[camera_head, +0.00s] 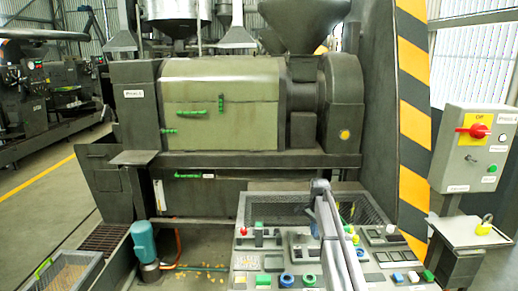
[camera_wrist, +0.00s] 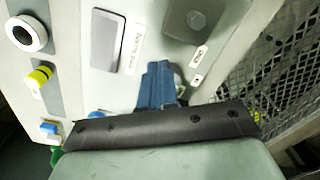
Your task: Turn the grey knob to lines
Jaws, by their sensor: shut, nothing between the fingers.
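My gripper (camera_wrist: 161,68) shows in the wrist view as two blue fingers close together over a pale control panel, with nothing seen between them. A small grey rounded part (camera_wrist: 180,82) shows just to the right of the fingers and is mostly hidden by them. I cannot tell if it is the grey knob or if the fingers touch it. No line marks can be made out. In the head view the control panel (camera_head: 272,263) stands at the front, with my arm across its middle; the fingertips cannot be made out there.
The wrist view shows a white-ringed black button (camera_wrist: 27,34), a yellow knob (camera_wrist: 40,76), a dark plate (camera_wrist: 106,40) and wire mesh (camera_wrist: 250,75) at the right. In the head view the press (camera_head: 222,100) stands behind, and a box with a red switch (camera_head: 475,130) stands at the right.

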